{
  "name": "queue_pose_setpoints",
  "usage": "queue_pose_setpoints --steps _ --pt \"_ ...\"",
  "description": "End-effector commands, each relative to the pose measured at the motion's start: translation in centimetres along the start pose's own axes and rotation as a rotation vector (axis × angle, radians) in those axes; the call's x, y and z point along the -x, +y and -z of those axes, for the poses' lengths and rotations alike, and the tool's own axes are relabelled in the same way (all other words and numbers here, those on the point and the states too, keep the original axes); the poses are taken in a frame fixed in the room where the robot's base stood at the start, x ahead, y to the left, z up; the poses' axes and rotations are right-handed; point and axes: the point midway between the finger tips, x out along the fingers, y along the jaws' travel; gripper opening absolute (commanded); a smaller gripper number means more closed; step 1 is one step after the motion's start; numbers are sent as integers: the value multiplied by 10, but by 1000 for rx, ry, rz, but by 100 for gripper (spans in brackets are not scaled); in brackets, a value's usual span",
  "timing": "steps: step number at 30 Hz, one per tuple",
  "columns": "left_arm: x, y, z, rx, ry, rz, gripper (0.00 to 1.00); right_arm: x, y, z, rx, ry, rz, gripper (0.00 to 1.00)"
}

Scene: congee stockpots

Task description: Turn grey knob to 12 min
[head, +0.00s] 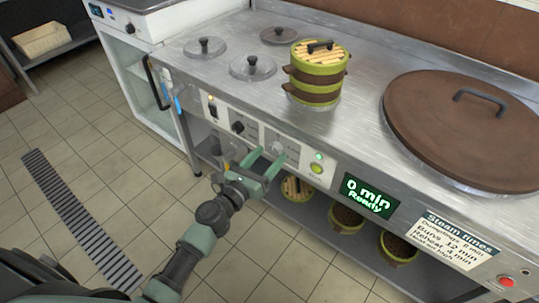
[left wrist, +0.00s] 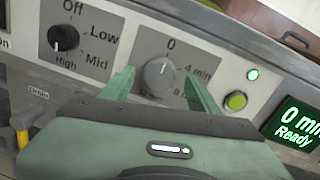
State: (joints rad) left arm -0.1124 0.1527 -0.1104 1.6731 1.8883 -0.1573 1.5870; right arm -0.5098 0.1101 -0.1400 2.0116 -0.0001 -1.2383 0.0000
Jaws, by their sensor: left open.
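The grey knob (left wrist: 160,73) is on the front panel, with its white mark toward 0 at the top; "4 min" and "8" show on its right side. The lower part of its dial is partly hidden by my gripper. In the head view the grey knob (head: 277,148) shows just beyond my fingers. My left gripper (head: 264,168) is open, and in the left wrist view its two green fingers (left wrist: 160,88) stand on either side of the knob, apart from it as far as I can tell. The display (head: 370,196) reads "0 min Ready". My right gripper is not in view.
A black Off/Low/Mid/High knob (left wrist: 63,37) is left of the grey knob. A lit green lamp (left wrist: 252,74) and a green button (left wrist: 236,101) are on its right. A steamer stack (head: 318,75) and a large brown lid (head: 470,125) stand on the counter. A label (head: 452,239) lists steam times.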

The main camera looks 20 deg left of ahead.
Motion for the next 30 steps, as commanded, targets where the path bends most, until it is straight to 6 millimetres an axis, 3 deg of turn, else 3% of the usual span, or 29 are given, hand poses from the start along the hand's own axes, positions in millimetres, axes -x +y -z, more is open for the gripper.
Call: queue_pose_setpoints --steps 4,12,18,19,27,30 --pt "-10 0 0 -1 0 -1 61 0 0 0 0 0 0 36" --pt "-10 0 1 -1 1 -1 59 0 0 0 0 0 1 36" --pt "-10 0 1 -1 1 -1 3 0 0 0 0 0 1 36" --pt "-10 0 1 -1 1 -1 0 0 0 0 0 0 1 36" --pt "-10 0 1 -29 -2 -1 0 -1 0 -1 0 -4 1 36" --pt "-10 0 2 -70 -5 0 0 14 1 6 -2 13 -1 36"
